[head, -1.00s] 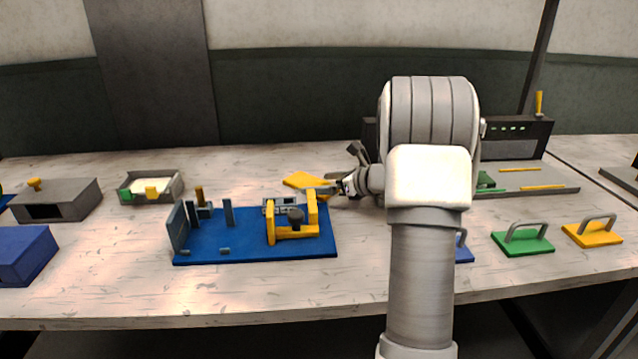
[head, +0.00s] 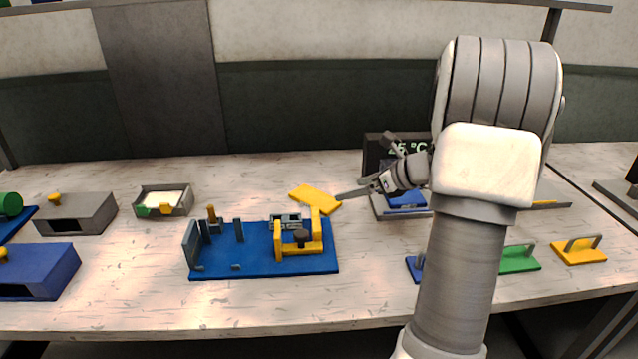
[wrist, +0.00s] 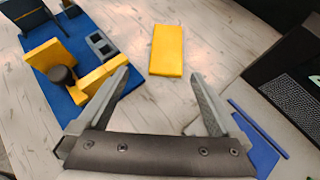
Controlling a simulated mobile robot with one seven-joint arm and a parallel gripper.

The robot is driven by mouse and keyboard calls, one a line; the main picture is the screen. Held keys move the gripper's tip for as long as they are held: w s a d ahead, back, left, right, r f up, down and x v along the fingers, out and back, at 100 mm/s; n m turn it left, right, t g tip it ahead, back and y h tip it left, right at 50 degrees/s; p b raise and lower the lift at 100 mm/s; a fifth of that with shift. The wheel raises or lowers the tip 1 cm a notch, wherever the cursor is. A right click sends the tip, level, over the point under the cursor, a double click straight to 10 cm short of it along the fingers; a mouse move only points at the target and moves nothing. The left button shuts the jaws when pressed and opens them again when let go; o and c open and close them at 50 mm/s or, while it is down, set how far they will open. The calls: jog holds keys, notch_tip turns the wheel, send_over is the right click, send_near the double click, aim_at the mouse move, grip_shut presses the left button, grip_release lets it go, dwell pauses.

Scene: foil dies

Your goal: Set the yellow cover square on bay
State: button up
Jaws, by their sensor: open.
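The handled yellow plate (head: 578,250), which looks like the yellow cover, lies flat near the table's front right edge. The bay may be on the grey station (head: 378,204) with a dark display; my arm hides much of it. A blue panel lies in the station's left part (head: 405,200). A plain yellow block (head: 315,199) lies on the table behind the blue fixture; it also shows in the wrist view (wrist: 167,50). My gripper (head: 366,168) is open and empty, just right of this block and away from the handled plate. Its spread fingers show in the wrist view (wrist: 160,76).
The blue fixture board (head: 255,265) with yellow clamp stands left of my gripper. Handled green (head: 518,260) and blue (head: 413,268) plates lie beside the yellow one. Grey (head: 90,212) and blue (head: 45,272) boxes and a small tray (head: 150,190) stand left.

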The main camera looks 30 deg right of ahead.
jog(key=g+h+p, duration=0.1)
jog(key=g+p, duration=0.1)
jog(key=p, duration=0.2)
send_near(316, 197)
jog(key=b+x, duration=0.2)
jog(key=x, duration=0.6)
jog(key=shift+a, duration=0.1)
